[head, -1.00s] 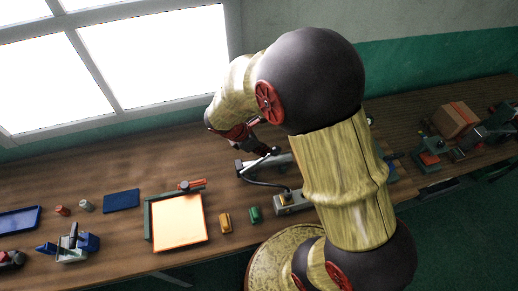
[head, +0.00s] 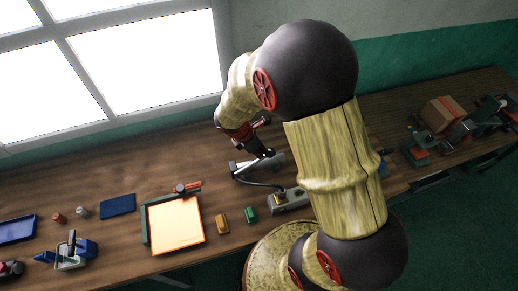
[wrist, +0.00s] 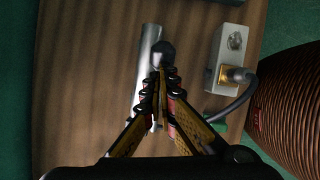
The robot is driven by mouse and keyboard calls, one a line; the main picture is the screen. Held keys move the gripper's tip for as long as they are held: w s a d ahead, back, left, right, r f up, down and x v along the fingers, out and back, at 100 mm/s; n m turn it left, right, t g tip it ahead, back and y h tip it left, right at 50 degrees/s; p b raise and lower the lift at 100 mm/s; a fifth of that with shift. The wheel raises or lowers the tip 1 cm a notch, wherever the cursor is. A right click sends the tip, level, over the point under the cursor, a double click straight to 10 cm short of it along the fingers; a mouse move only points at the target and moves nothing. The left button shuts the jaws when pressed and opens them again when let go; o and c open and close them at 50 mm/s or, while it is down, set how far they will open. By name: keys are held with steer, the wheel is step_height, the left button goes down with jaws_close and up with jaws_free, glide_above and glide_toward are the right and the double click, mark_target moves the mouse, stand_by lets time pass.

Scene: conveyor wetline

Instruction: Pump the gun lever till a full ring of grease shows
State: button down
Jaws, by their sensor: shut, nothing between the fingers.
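The grease gun (head: 248,164) lies on the bench with a silver barrel; the barrel also shows in the wrist view (wrist: 149,75). A black hose (wrist: 236,107) runs from it to a brass fitting (wrist: 237,76) on a grey block (wrist: 221,54), which also shows in the head view (head: 289,201). My gripper (wrist: 162,72) is shut and empty, its fingertips over the gun beside the barrel. A dark rounded knob (wrist: 163,53) shows just beyond the fingertips, perhaps the lever's end; I cannot tell whether they touch. I cannot make out a grease ring.
A cardboard box (head: 443,114) and machinery stand at the far right.

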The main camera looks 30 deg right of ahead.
mark_target(270, 156)
steer(key=shift+s+d+f+y+p, duration=0.25)
steer(key=shift+d+y+p, duration=0.3)
steer(key=shift+p, duration=0.5)
steer(key=f+p, duration=0.1)
steer(key=d+y+p, duration=0.1)
steer(key=p, duration=0.1)
steer(key=shift+s+d+f+t+y, duration=0.2)
steer(key=shift+d+f+t+y, duration=0.05)
steer(key=shift+f+t, duration=0.15)
steer(key=shift+d+f, duration=0.2)
steer(key=shift+f, duration=0.3)
steer(key=shift+d+f, duration=0.15)
steer(key=shift+f, duration=0.3)
steer(key=shift+s+d+f, duration=0.1)
steer(key=shift+d+f, duration=0.15)
steer(key=shift+f, duration=0.3)
steer(key=shift+s+d+f, duration=0.1)
steer(key=shift+d+f, duration=0.1)
steer(key=shift+f, duration=0.3)
steer(key=shift+r, duration=0.1)
